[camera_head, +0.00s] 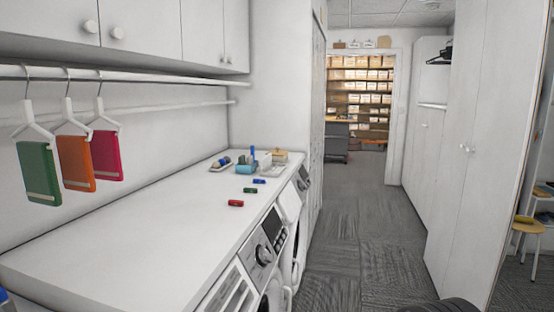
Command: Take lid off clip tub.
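Several small items stand at the far end of the white counter (130,240). A low pale box with a tan top (279,156) is at the back right of the group; it may be the lidded clip tub, but it is too small to be sure. A teal container (243,168) with upright items in it stands to its left. Small blue (259,181), green (250,190) and red (236,203) pieces, possibly clips, lie on the counter in front. My gripper is not in view.
Green (39,172), orange (76,163) and pink (107,156) items hang from a rail over the counter. A small tray (220,165) holds a dark item. Washing machines (262,252) stand below. The near counter is clear; carpeted aisle (355,220) runs right.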

